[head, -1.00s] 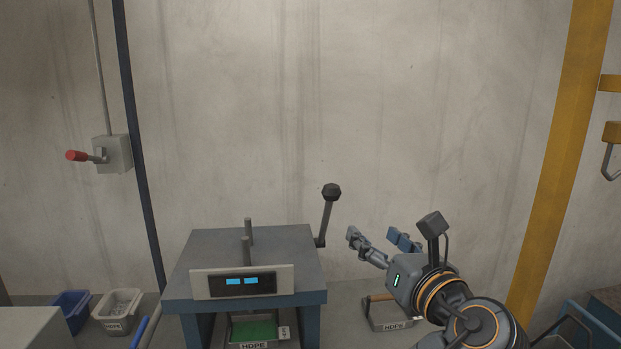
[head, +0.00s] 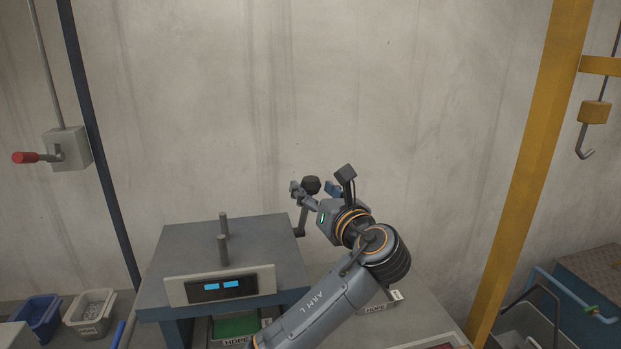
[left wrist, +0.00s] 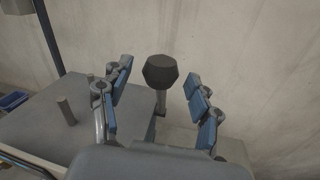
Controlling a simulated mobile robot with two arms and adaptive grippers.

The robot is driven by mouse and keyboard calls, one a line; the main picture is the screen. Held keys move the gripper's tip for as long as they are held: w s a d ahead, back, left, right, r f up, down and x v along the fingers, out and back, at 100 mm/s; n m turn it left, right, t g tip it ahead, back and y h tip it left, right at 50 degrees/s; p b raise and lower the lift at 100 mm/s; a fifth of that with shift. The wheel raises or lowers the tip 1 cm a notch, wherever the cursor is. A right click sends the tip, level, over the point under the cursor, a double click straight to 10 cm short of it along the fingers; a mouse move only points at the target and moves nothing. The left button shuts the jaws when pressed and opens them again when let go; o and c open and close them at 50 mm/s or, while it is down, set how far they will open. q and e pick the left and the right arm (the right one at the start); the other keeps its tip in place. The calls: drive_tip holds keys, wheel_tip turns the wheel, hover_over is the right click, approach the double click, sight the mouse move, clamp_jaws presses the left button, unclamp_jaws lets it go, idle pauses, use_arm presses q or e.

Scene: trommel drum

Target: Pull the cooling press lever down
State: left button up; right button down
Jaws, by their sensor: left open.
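The cooling press (head: 180,243) is a grey-topped blue frame with a front panel and two lit displays. Its lever (head: 301,217) stands upright at the right side, topped by a dark faceted knob (head: 311,184). My left gripper (head: 314,190) is open at the knob, one finger to its left and one to its right. In the left wrist view, the knob (left wrist: 161,72) shows between the open fingers (left wrist: 160,100), with clear gaps on both sides. The lower part of the lever is partly hidden by the gripper. My right gripper is not in view.
A wall switch box with a red handle (head: 26,158) is at the left. A blue bin (head: 40,316) and a pale bin (head: 90,314) stand at the lower left. A yellow post (head: 520,160) and a hanging hook (head: 585,148) are at the right. A concrete wall stands behind.

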use_arm(q)
drive_tip(key=shift+x, duration=1.15)
clamp_jaws()
